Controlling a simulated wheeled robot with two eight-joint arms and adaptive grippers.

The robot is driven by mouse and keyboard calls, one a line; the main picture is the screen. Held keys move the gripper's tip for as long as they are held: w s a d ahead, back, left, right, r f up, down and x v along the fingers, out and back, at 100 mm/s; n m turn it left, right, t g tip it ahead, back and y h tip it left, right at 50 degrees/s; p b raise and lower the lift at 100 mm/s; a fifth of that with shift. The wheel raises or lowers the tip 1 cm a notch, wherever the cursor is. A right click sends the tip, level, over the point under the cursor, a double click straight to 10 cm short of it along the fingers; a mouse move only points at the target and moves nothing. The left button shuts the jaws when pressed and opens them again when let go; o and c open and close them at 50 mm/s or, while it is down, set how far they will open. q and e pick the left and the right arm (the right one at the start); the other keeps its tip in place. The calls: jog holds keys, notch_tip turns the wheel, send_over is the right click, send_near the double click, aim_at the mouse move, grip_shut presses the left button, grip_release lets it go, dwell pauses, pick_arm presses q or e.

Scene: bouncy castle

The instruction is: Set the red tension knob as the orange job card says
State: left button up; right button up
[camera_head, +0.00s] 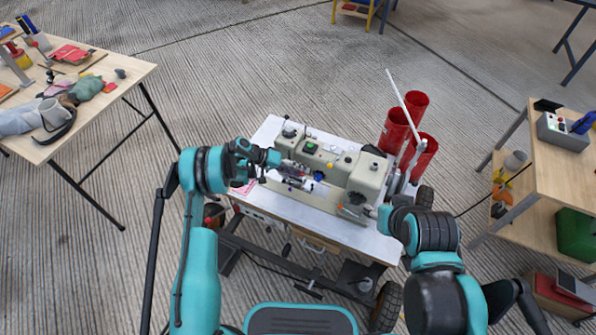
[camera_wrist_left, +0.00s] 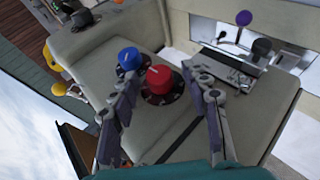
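The red tension knob (camera_wrist_left: 160,77) shows in the left wrist view on a dark dial on the beige sewing machine (camera_wrist_left: 105,45), beside a blue knob (camera_wrist_left: 130,60). My left gripper (camera_wrist_left: 160,92) is open, with one finger on each side of the red knob; I cannot tell whether they touch it. In the head view the left gripper (camera_head: 291,169) is at the left end of the machine (camera_head: 330,165) and hides the knob. My right gripper (camera_head: 355,211) is by the machine's right end, its fingers unclear. I cannot make out an orange job card.
The machine stands on a white-topped table (camera_head: 265,135). Red cones (camera_head: 395,130) stand behind its right end. A cluttered wooden table (camera_head: 120,75) is at left, and a wooden bench (camera_head: 560,175) with a grey control box (camera_head: 562,132) at right. Purple and yellow knobs are nearby.

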pick_arm(q)
jog(key=w+v, duration=0.1)
jog(key=v, duration=1.1)
jog(key=shift+s, duration=0.4)
